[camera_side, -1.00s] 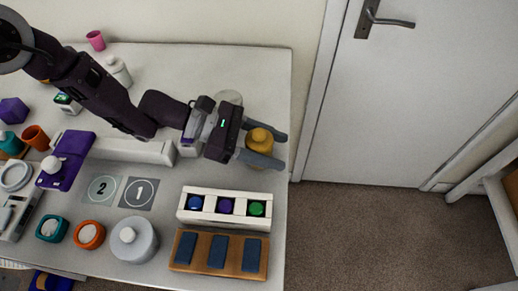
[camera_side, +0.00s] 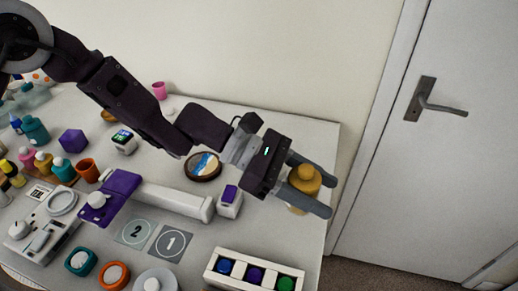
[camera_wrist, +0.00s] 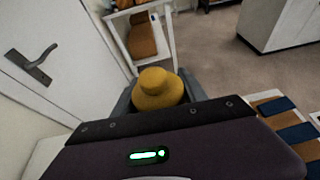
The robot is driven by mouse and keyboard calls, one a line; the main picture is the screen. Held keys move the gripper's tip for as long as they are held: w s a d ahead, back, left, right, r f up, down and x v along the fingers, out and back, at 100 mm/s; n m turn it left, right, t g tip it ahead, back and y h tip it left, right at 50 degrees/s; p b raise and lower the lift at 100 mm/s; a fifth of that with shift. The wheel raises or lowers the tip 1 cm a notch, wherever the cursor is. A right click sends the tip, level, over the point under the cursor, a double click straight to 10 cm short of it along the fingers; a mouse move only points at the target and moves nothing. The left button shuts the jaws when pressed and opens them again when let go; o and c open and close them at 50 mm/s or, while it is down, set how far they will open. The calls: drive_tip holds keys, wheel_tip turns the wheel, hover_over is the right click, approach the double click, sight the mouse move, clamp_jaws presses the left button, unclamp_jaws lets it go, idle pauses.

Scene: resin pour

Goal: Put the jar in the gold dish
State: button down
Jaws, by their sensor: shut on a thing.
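The jar (camera_side: 304,180) has a domed mustard-yellow lid and a paler body below, and is near the table's right edge in the side view. My gripper (camera_side: 322,194) is shut on it, with one finger on each side. In the wrist view, the jar's yellow top (camera_wrist: 158,90) shows between the fingers. I cannot tell whether the jar's base touches the table. I cannot clearly make out the gold dish; a small golden-brown thing (camera_side: 109,116) behind my arm is partly hidden.
A round brown-rimmed piece with blue and white inside (camera_side: 203,167) lies left of my gripper. A small white box with a purple top (camera_side: 230,200) is nearer. A white rack of coloured pots (camera_side: 254,272) is in front. Two numbered mats (camera_side: 170,243) lie front left.

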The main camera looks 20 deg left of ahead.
drive_tip(key=w+a+n+t, duration=0.1)
drive_tip(key=w+a, duration=0.2)
drive_tip(key=w, duration=0.1)
drive_tip(key=w+a+n+t, duration=0.1)
drive_tip(key=w+a, duration=0.3)
drive_tip(key=w+a+n+t, duration=0.1)
drive_tip(key=w+a, duration=0.3)
drive_tip(key=shift+w+a+r+t, duration=0.2)
drive_tip(key=shift+w+t, duration=0.1)
drive_tip(key=shift+w, duration=0.1)
drive_tip(key=w+a+n+t+y, duration=0.1)
drive_tip(key=w+a+n+t, duration=0.1)
drive_tip(key=w+a, duration=0.5)
drive_tip(key=w+a+n+t+y, duration=0.1)
drive_tip(key=w+a+n+t, duration=0.15)
drive_tip(key=a, duration=0.75)
drive_tip(key=n+t+y, duration=0.5)
drive_tip(key=n+y, duration=0.1)
hover_over(105, 115)
drive_tip(key=w+d, duration=0.4)
wheel_tip(105, 115, down, 9)
drive_tip(key=shift+w+d+r, duration=0.1)
drive_tip(key=shift+r, duration=0.1)
drive_tip(key=shift+n, duration=0.25)
drive_tip(key=shift+f, duration=0.3)
drive_tip(key=c, duration=0.6)
unclamp_jaws()
drive_tip(key=shift+f, duration=0.1)
